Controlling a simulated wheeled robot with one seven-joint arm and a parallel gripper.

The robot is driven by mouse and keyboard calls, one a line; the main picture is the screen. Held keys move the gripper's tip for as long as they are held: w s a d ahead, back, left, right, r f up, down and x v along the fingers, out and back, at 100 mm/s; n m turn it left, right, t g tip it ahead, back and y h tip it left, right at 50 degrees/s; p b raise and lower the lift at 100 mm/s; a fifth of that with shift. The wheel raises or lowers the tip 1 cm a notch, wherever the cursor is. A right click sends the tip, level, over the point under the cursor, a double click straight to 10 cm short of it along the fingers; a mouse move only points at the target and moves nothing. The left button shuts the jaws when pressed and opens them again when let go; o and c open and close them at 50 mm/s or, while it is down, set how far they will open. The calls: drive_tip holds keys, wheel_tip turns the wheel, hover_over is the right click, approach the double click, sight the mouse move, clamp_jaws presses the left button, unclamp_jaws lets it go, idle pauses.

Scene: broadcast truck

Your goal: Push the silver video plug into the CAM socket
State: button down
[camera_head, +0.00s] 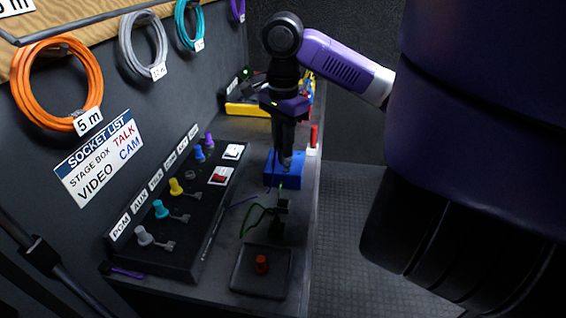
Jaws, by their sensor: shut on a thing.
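My gripper (286,152) points down over a blue block (285,176) on the bench. It is shut on a small silvery piece (286,163), apparently the silver video plug, mostly hidden by the fingers. I cannot tell whether the plug touches the block. The black socket panel (174,228) stands left of my gripper, along the wall. Its slope carries grey, teal, yellow, blue and purple fittings, with a gap between yellow and blue. The nearer labels read PGM, AUX and TALK. The farther ones are too small to read, so I cannot pick out the CAM socket.
A dark tray (244,285) with an orange-red knob (261,264) lies at the near end. Black connectors with green cable (278,226) lie between tray and block. A red-and-white item (313,140) stands beside the block. A yellow item (248,110) lies behind. Cable coils hang on the wall.

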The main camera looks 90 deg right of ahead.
wheel_tip(320, 180, up, 2)
drive_tip(key=shift+r, duration=0.15)
drive_tip(key=w+d+r+n+p, duration=0.1)
drive_tip(key=w+d+p, duration=0.25)
drive_tip(key=w, duration=0.45)
drive_tip(key=w+d+r+n+p, duration=0.1)
drive_tip(key=w+d+n+p, duration=0.15)
drive_tip(key=w+p, duration=0.45)
drive_tip(key=w+f+n+p, duration=0.2)
drive_tip(key=w+f+p, duration=0.3)
drive_tip(key=w, duration=0.8)
wheel_tip(320, 180, down, 2)
drive_tip(key=shift+a+f, duration=0.1)
drive_tip(key=shift+a, duration=0.15)
drive_tip(key=shift+w+a+r+n+p, duration=0.1)
drive_tip(key=shift+r+n+p, duration=0.15)
drive_tip(key=shift+p, duration=0.4)
drive_tip(key=shift+f+b, duration=1.2)
drive_tip(key=shift+f, duration=1.9)
drive_tip(key=shift+p, duration=1.3)
